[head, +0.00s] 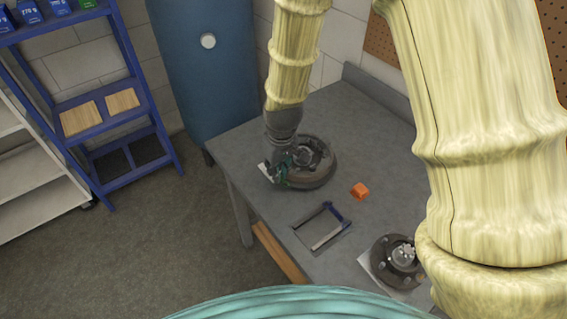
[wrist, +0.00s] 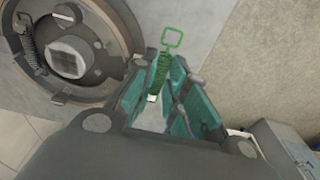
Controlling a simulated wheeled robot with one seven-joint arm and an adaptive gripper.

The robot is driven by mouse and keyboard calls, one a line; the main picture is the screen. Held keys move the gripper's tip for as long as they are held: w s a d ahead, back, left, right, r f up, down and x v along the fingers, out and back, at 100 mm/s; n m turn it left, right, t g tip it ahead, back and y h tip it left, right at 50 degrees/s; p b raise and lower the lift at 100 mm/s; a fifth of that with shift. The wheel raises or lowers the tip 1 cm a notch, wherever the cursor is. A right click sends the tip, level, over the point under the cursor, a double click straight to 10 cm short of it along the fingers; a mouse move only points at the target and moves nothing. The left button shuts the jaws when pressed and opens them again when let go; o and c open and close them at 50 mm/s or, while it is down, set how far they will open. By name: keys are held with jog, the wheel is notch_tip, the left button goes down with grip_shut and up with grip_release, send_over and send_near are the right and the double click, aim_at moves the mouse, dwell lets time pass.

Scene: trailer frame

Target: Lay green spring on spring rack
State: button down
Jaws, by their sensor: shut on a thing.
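The green spring (wrist: 160,72) is a coil with a square loop at its far end, seen in the wrist view. My gripper (wrist: 168,85) is shut on its coil between the teal fingers, and the loop sticks out past the fingertips. In the head view my gripper (head: 277,172) is at the left side of the round brake assembly on the table; the spring is too small to make out there. A small rectangular frame (head: 322,228) with a light bar and a dark blue side lies on the table in front; it may be the spring rack, but I cannot tell for sure.
The round brake assembly (head: 325,178) also shows in the wrist view (wrist: 22,80), with a dark spring inside. An orange block (head: 360,190) and a studded hub (head: 385,268) are on the grey table (head: 262,215). A blue shelf unit (head: 85,92) stands left.

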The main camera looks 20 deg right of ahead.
jog(key=s+a+r, duration=0.3)
jog(key=s+a, duration=0.1)
jog(key=s, duration=0.1)
jog(key=shift+s+a+r+p, duration=0.25)
jog(key=shift+s+a+p, duration=0.1)
jog(key=shift+a+p, duration=0.05)
dwell(0.5)
